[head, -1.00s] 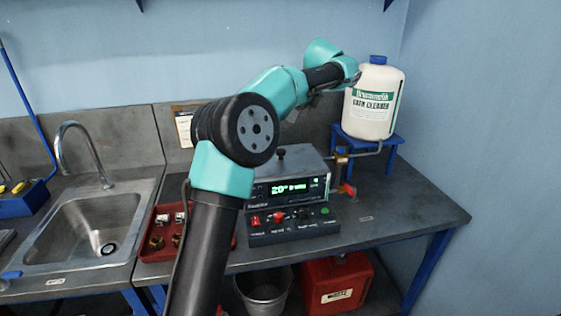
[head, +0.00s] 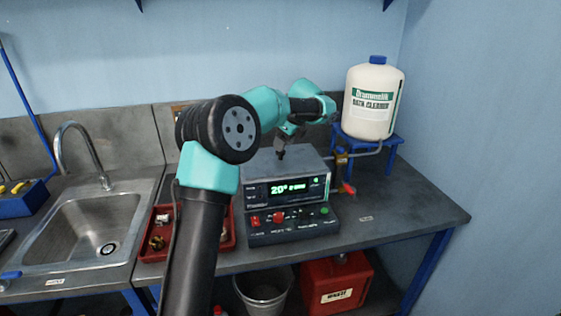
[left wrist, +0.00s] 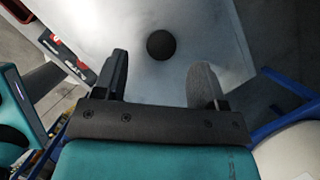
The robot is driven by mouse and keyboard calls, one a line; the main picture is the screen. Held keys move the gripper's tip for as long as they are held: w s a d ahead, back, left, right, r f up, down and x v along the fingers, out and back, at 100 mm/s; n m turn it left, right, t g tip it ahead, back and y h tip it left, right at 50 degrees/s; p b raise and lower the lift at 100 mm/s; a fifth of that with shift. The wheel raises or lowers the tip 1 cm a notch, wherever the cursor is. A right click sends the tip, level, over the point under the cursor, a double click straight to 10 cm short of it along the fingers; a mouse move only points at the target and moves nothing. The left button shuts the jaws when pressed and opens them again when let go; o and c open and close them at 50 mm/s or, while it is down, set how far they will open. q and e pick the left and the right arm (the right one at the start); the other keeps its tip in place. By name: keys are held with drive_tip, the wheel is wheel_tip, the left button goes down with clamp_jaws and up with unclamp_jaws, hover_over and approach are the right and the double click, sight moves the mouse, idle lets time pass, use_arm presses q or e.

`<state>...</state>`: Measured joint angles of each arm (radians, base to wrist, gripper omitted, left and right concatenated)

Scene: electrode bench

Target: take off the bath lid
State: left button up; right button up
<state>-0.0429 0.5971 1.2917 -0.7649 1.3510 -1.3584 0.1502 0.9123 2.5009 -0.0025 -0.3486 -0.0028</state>
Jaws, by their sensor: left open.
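The bath (head: 288,190) stands on the bench, a box with a lit display. Its flat metal lid (head: 308,163) is on top, closed. The lid's round black knob (left wrist: 161,45) shows in the left wrist view, just beyond the fingertips and roughly centred between them. My left gripper (head: 282,146) is over the lid at the knob, fingers pointing down. In the left wrist view the gripper (left wrist: 159,64) is open and empty, one finger to each side. In the head view the gripper partly hides the knob. My right gripper is not in view.
A white cleaner bottle (head: 371,103) stands on a blue stand (head: 391,158) right of the bath. A valve with a red handle (head: 347,187) is beside the bath. A control panel (head: 300,226) is in front, a red tray (head: 155,253) left. The bench's right part is clear.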

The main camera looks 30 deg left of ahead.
sight(280, 156)
use_arm(q)
drive_tip(key=shift+x, duration=2.6)
drive_tip(key=shift+w, duration=0.1)
clamp_jaws()
